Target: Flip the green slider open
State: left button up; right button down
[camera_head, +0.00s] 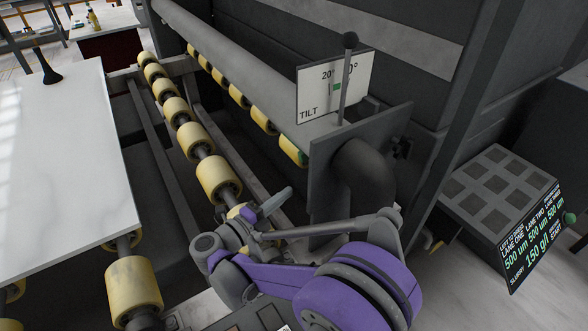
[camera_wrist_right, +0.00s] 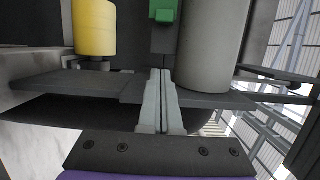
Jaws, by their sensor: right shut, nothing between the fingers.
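A green block (camera_wrist_right: 164,10), which looks like the slider, sits at the top of the right wrist view between a yellow roller and a grey cylinder. In the head view a small green part (camera_head: 302,157) shows at the end of a yellow roller, partly hidden by the dark plate; it appears to be the same block. My right gripper (camera_head: 280,197) is beside the machine's rollers, below that green part. In the wrist view its fingers (camera_wrist_right: 160,75) are together and empty, pointing toward the green block, with a gap between. My left gripper is not in view.
A dark plate (camera_head: 325,185) with a thick pipe (camera_head: 365,175) stands close to my right arm. The TILT sign (camera_head: 315,98) and a lever with a black knob (camera_head: 350,42) are above it. A white slab (camera_head: 60,160) lies on yellow rollers at left. A display (camera_head: 535,235) stands at right.

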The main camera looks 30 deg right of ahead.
aim_at(305, 155)
jog(key=shift+d, duration=0.1)
jog(key=w+d, duration=0.7)
jog(key=d, duration=0.2)
dwell(0.4)
jog(key=shift+w, duration=0.1)
jog(key=w, duration=0.7)
jog(key=shift+w+a, duration=0.3)
jog(key=shift+s+d, duration=0.1)
